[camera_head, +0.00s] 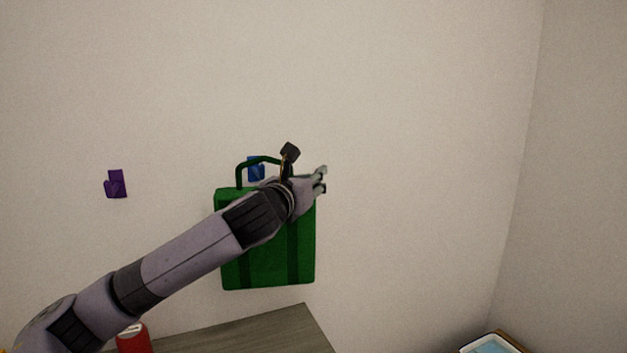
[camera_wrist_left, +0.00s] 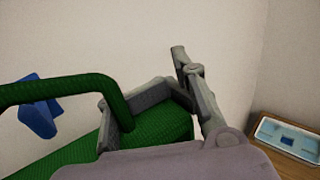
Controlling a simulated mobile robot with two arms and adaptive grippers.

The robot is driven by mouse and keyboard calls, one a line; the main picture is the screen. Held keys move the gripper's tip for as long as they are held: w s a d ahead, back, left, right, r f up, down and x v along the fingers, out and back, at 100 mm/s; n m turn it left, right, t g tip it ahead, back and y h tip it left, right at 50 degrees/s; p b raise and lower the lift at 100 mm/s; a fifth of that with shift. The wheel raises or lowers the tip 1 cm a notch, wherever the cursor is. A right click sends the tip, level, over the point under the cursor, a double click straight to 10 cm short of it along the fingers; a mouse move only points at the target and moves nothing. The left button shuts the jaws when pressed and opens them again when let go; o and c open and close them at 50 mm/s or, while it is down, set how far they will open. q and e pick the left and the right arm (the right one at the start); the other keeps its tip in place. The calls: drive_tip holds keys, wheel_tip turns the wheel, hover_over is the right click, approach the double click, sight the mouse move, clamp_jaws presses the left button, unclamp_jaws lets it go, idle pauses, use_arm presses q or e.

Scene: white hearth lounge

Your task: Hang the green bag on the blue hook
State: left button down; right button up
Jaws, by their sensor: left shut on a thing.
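The green bag (camera_head: 268,265) is upright in front of the wall, above the wooden surface. Its handle (camera_head: 240,172) arches over the blue hook (camera_head: 256,174), which shows through the loop. In the left wrist view the blue hook (camera_wrist_left: 38,118) sits just below the handle (camera_wrist_left: 70,82); I cannot tell whether they touch. My left gripper (camera_head: 319,181) is shut on the green bag at its top right, near the handle's right foot. It also shows in the left wrist view (camera_wrist_left: 158,92). My left arm covers part of the bag. My right gripper is not in view.
A purple hook (camera_head: 116,184) is on the wall to the left. A wooden surface (camera_head: 250,335) is below the bag, with a red can (camera_head: 133,341) at its left. A tray (camera_head: 490,346) with blue inside is at the lower right. The wall right of the bag is bare.

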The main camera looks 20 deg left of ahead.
use_arm(q)
drive_tip(key=shift+w+a+f, duration=1.4)
drive_tip(key=shift+a+f, duration=0.15)
drive_tip(key=shift+a, duration=0.1)
drive_tip(key=c, duration=0.8)
unclamp_jaws()
drive_tip(key=s, duration=1.2)
drive_tip(key=shift+d, duration=0.35)
